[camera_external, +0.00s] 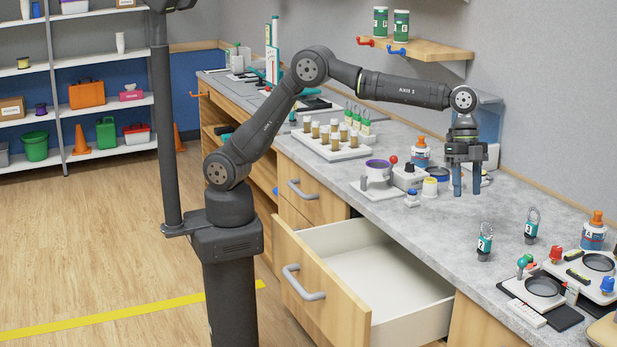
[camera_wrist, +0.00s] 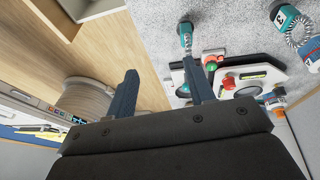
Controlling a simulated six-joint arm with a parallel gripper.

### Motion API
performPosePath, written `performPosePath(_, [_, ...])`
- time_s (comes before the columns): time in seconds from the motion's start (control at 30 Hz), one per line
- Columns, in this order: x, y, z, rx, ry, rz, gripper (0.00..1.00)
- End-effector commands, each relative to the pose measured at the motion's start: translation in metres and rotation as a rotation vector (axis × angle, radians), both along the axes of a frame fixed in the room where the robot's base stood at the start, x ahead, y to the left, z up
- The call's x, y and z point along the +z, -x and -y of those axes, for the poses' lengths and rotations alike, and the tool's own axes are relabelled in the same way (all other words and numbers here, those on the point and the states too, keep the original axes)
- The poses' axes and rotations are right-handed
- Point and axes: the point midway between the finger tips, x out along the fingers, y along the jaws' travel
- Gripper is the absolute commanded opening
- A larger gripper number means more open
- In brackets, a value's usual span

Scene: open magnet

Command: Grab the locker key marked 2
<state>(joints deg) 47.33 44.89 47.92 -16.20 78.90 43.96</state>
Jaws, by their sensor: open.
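The locker key marked 2 (camera_external: 485,243) stands on the grey counter near its front edge, with a dark teal body and a metal loop on top. In the wrist view a teal tag (camera_wrist: 186,38) near the right fingertip appears to be this key; its number is not readable there. A similar key marked 3 (camera_external: 530,228) stands behind it to the right and also shows in the wrist view (camera_wrist: 284,16). My gripper (camera_external: 467,187) has its two blue fingers apart, pointing down, empty, above the counter and left of both keys. Its fingers also show in the wrist view (camera_wrist: 160,68).
A drawer (camera_external: 335,290) hangs open below the counter. Lab devices (camera_external: 545,290) and an orange-capped bottle (camera_external: 593,232) stand right of the keys. Counter around the keys is mostly clear.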

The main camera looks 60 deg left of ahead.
Motion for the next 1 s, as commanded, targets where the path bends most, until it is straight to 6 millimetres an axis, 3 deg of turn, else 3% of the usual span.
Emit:
performPosePath(0.03, [0.012, -0.019, -0.009, 0.044, 0.033, 0.006, 0.49])
performPosePath(0.1, [0.024, -0.034, -0.016, 0.087, 0.066, 0.009, 0.49])
performPosePath(0.27, [0.029, -0.048, -0.021, 0.123, 0.096, 0.012, 0.49])
performPosePath(0.7, [-0.053, -0.042, 0.014, 0.121, 0.093, 0.011, 0.49])
performPosePath(0.83, [-0.071, -0.041, 0.022, 0.121, 0.093, 0.012, 0.49])
performPosePath(1.0, [-0.079, -0.041, 0.026, 0.121, 0.095, 0.013, 0.49])
